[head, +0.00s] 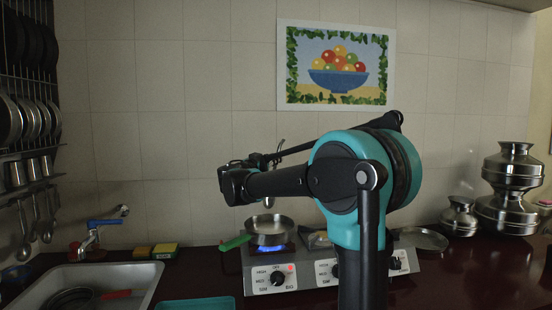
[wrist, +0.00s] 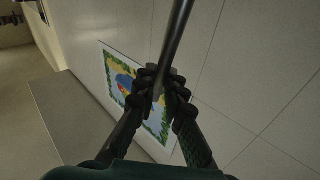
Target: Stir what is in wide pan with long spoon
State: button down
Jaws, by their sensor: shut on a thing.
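A shallow metal pan (head: 270,226) with a green handle (head: 235,242) sits on the left burner over a blue flame. My gripper (head: 262,162) is above the pan, at the end of my teal and black arm. In the wrist view my gripper (wrist: 164,86) is shut on a dark, slim rod, the handle of the long spoon (wrist: 176,35). In the head view, part of the spoon shows beside the fingers, above the pan.
The stove (head: 320,276) has more burners to the right, partly behind my arm. A sink (head: 140,285) and sponges (head: 163,250) are at left. Metal pots (head: 510,185) stand at far right. A fruit picture (head: 336,66) hangs on the tiled wall behind.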

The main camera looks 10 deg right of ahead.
notch_tip(320, 180, down, 9)
dwell(1.0)
jog(key=shift+d+f, duration=0.1)
jog(key=shift+f, duration=0.8)
dwell(1.0)
jog(key=shift+w+r, duration=0.1)
jog(key=shift+w, duration=0.05)
dwell(0.5)
